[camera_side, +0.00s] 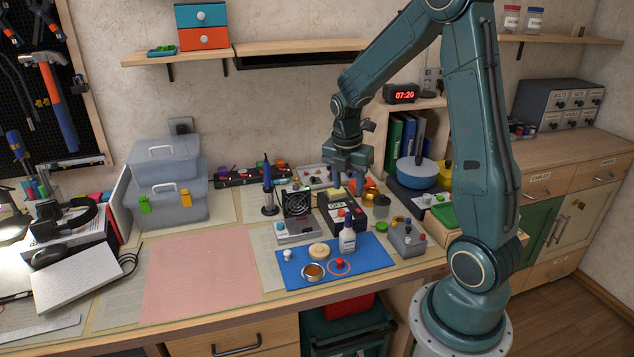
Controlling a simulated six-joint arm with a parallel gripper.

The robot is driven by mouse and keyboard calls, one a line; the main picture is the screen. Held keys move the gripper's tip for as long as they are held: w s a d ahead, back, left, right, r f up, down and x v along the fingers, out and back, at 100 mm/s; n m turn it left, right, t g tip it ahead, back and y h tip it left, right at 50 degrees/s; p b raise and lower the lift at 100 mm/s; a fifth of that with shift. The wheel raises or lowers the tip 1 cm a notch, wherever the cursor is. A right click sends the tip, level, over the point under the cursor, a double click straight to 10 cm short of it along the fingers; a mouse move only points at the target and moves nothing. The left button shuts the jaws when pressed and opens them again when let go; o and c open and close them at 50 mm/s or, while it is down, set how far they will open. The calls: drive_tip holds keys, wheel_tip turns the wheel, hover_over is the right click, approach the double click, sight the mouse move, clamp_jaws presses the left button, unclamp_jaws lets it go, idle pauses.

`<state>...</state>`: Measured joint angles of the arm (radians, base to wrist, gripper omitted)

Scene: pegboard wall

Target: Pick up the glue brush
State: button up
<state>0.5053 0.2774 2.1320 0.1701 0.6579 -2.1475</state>
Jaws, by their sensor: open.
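My gripper (348,180) points down above the back of the workbench, over a cluster of small devices. It is open, and I see nothing held in it. I cannot clearly make out a glue brush; it may be too small to tell or hidden. On the blue mat (364,254) at the bench front stands a white bottle (347,240) with a dark tip. An open tin (313,272) with amber contents sits to its left front. The gripper is above and behind these things, apart from them.
A black box (341,212) stands below my gripper, and a small fan (297,203) and a soldering iron in its stand (268,190) are to the left. A blue pot (416,172) is to the right. The pink mat (200,274) is clear.

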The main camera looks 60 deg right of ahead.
sight(349, 213)
drive_tip(key=shift+d+f, duration=0.2)
drive_tip(key=shift+f, duration=1.15)
drive_tip(key=shift+d+f, duration=0.2)
drive_tip(key=shift+f, duration=1.15)
drive_tip(key=shift+s+d+f, duration=0.1)
drive_tip(key=shift+d+f, duration=0.05)
drive_tip(key=shift+f, duration=1.15)
drive_tip(key=shift+d+f, duration=0.15)
drive_tip(key=shift+f, duration=1.1)
clamp_jaws()
